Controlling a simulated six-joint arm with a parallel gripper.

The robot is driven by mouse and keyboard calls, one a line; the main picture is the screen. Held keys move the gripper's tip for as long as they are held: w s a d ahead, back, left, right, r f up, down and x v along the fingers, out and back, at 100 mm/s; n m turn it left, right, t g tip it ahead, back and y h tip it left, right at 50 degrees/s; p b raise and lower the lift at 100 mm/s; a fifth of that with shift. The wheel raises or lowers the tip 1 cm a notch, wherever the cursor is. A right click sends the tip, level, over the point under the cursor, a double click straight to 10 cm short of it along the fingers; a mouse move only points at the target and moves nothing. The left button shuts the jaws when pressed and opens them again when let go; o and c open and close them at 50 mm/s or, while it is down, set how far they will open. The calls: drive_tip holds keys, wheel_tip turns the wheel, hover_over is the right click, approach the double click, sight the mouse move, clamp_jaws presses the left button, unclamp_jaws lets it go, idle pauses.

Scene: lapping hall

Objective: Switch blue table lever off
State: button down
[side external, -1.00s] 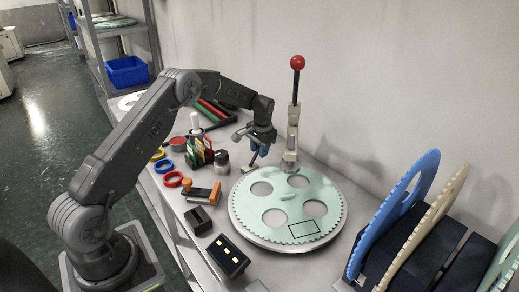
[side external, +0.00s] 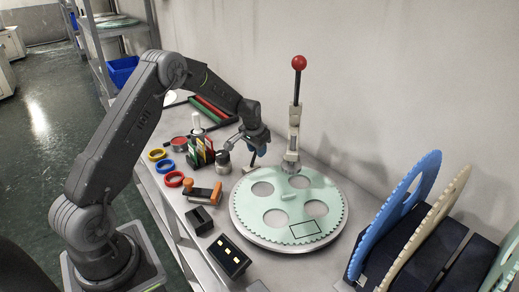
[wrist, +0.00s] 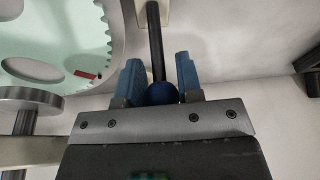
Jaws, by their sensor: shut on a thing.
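In the wrist view the blue lever's round dark-blue knob (wrist: 163,93) sits between the two blue-padded fingers of my gripper (wrist: 159,70). A dark rod (wrist: 156,42) runs from the knob up toward a pale mount at the picture's top. In the side view my gripper (side external: 249,149) is low over the bench, just left of the tall lever's column. It is shut on the blue knob, which is largely hidden there by the fingers. Part of the lever's rod and pale base (side external: 252,162) shows just below the fingers.
A red-knobbed upright lever (side external: 296,110) stands right of my gripper. A round plate with a pale green toothed disc (side external: 286,236) lies in front. Coloured rings (side external: 166,166), an orange-handled stamp (side external: 203,192) and dark boxes (side external: 229,255) crowd the left. Toothed discs stand racked at right.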

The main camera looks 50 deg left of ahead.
drive_tip(key=shift+s+r+t, duration=0.2)
drive_tip(key=shift+s+t, duration=0.35)
drive_tip(key=shift+t, duration=0.45)
drive_tip(key=c, duration=0.9)
unclamp_jaws()
drive_tip(key=shift+r, duration=0.1)
drive_tip(key=v, duration=1.3)
drive_tip(key=shift+s+d+r, duration=0.1)
drive_tip(key=shift+r, duration=0.2)
drive_tip(key=shift+o, duration=0.2)
